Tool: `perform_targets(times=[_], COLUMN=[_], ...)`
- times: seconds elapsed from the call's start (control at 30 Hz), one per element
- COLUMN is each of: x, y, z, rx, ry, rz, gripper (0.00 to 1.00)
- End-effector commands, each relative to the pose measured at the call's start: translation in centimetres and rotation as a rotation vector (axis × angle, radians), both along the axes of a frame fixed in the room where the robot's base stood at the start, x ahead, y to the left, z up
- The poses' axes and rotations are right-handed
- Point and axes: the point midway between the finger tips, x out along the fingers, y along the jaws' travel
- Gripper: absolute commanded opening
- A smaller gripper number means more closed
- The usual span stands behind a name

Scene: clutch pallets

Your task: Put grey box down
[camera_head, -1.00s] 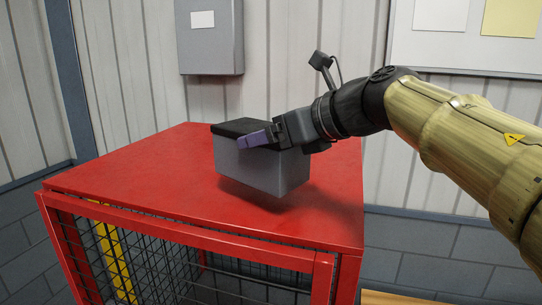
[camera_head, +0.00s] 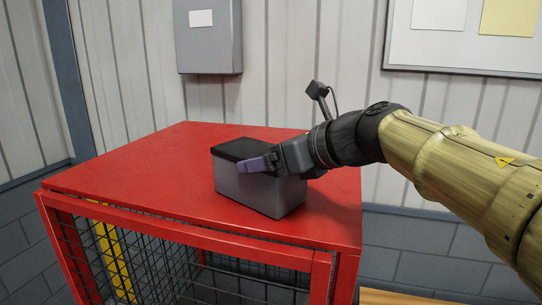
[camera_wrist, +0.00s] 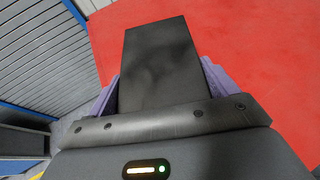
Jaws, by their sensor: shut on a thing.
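The grey box (camera_head: 250,188) has a dark top and sits at or just above the red top of the cage (camera_head: 130,190), near its right front part. Its base looks level, with little shadow gap under it; I cannot tell for sure whether it touches. My gripper (camera_head: 258,163) is shut on the box from the right, near its top. In the wrist view the box's dark top (camera_wrist: 160,65) lies between the two purple fingers, with the red surface beyond. The far finger is hidden in the head view.
The red top is clear to the left of and behind the box. The cage has mesh sides (camera_head: 180,265). A grey wall cabinet (camera_head: 208,45) and a board (camera_head: 460,50) hang on the wall behind.

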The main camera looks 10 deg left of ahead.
Motion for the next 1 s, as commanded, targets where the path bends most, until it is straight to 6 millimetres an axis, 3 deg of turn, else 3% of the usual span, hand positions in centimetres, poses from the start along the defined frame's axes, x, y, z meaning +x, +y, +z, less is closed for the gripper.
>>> perform_targets(times=[0.07,0.1,0.17,0.57,1.0], x=[0.0,0.0,0.0,-0.2,-3.6], y=[0.0,0.0,0.0,-0.6,-7.2], z=[-0.2,-0.2,-0.2,0.2,3.0], rx=[0.002,0.0,0.0,0.002,0.001], ry=[-0.001,0.0,0.0,-0.001,-0.004], rz=[-0.001,0.0,0.0,-0.001,-0.004], gripper=[0.5,0.89,1.0,1.0,1.0])
